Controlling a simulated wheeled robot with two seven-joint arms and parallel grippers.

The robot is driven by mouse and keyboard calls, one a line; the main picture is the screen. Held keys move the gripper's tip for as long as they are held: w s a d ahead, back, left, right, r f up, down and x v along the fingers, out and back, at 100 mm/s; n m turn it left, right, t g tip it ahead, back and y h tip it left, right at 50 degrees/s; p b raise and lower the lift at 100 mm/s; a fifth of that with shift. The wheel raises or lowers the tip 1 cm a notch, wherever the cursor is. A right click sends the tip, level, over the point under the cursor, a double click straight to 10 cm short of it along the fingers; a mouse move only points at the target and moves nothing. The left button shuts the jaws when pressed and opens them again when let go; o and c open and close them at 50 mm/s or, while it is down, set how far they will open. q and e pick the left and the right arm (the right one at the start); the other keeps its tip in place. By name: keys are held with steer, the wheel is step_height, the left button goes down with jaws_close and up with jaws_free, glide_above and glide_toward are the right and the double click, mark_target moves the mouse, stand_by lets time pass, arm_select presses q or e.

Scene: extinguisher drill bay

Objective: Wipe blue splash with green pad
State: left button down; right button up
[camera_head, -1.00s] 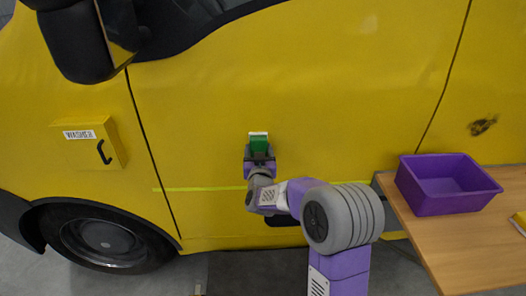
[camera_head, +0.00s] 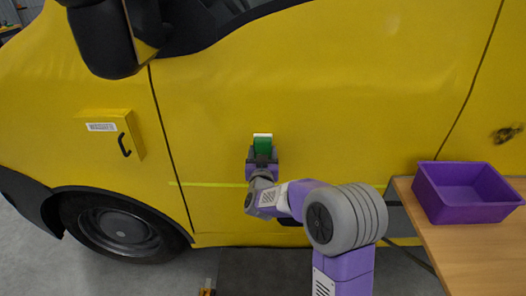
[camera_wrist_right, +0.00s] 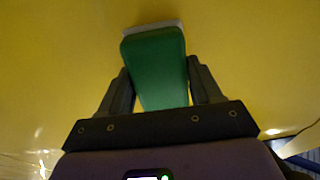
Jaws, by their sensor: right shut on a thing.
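My right gripper (camera_head: 262,160) is shut on the green pad (camera_head: 263,145), which has a pale edge on its far side. The pad also shows between the two dark fingers in the right wrist view (camera_wrist_right: 156,65). It faces the yellow van door; I cannot tell whether it touches the panel. No blue splash shows in any view. A dark smudge (camera_head: 507,133) is on the van's side at the far right. My left gripper is not in view.
The yellow van (camera_head: 330,110) fills the background, with a mirror (camera_head: 103,40) at upper left and a small yellow box (camera_head: 113,132) with a black handle. A purple bin (camera_head: 466,213) stands on a wooden table (camera_head: 470,255) at right. Grey floor is at lower left.

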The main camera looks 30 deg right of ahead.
steer(key=shift+v, duration=2.4)
steer(key=shift+v, duration=1.5)
